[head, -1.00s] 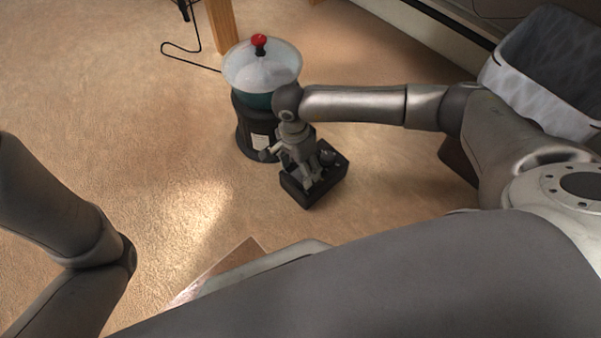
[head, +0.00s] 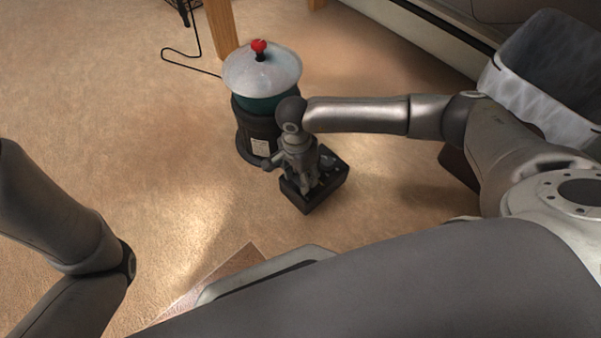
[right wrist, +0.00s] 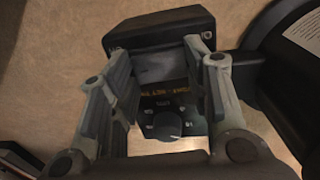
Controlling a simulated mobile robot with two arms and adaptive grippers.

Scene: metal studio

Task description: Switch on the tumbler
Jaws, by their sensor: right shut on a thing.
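The tumbler (head: 262,75) stands on the carpet, with a teal bowl, a cloudy lid with a red knob and a round black base. Its black control box (head: 325,198) sits on the floor in front, and it fills the middle of the right wrist view (right wrist: 160,30). My right gripper (head: 308,190) points down onto the box. Its fingers stand on both sides of a grey part of the box and are shut on it; the exact contact is unclear. A round dial (right wrist: 166,125) shows between the fingers. My left arm is at the left; its gripper is out of view.
A wooden leg (head: 219,25) and a black cable (head: 185,55) are behind the tumbler. A grey bin with a pale liner (head: 530,95) stands at the right. Carpet left of the tumbler is clear.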

